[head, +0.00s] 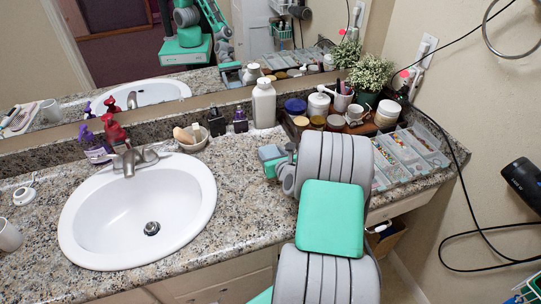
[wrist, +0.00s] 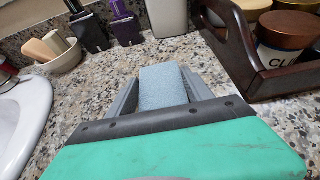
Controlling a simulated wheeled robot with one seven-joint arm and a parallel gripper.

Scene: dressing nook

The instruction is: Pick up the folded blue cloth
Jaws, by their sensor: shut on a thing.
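The folded blue cloth (wrist: 163,84) is a small, light blue block with a speckled surface. It sits between the two grey fingers of my gripper (wrist: 160,92), which is shut on it. In the head view the cloth (head: 269,152) shows just beyond my gripper (head: 278,162), over the granite counter behind and right of the sink. My own arm hides part of the gripper there. I cannot tell whether the cloth touches the counter.
A dark wooden caddy (wrist: 235,52) with jars stands close on the right. The sink (head: 137,212) is left. A clear divided tray (head: 408,155) lies right.

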